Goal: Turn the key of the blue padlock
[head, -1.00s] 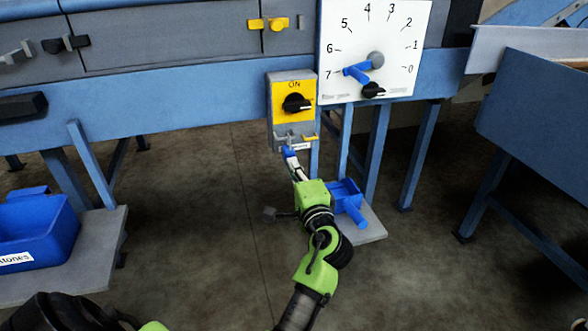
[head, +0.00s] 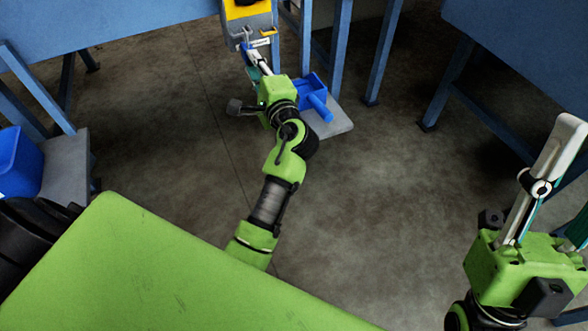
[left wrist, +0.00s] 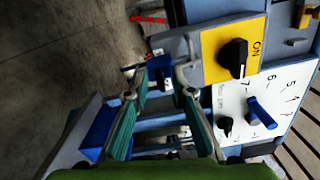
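The blue padlock (left wrist: 160,66) hangs below the switch box (left wrist: 225,50), whose yellow face has a black knob marked ON. My left gripper (left wrist: 158,84) is open, its two fingers spread on either side of the padlock, near its tips. I cannot tell whether either finger touches it. The key is not clear; a small dark and red piece sticks out left of the padlock. In the head view my left gripper (head: 254,60) is just under the switch box (head: 250,14) and mostly hides the padlock. My right gripper (head: 568,175) is open and empty at the right edge.
A dial plate (left wrist: 258,95) with a blue pointer is beside the switch box. Another blue bin (head: 18,165) is at the left. Blue frame legs stand around; the middle floor is clear.

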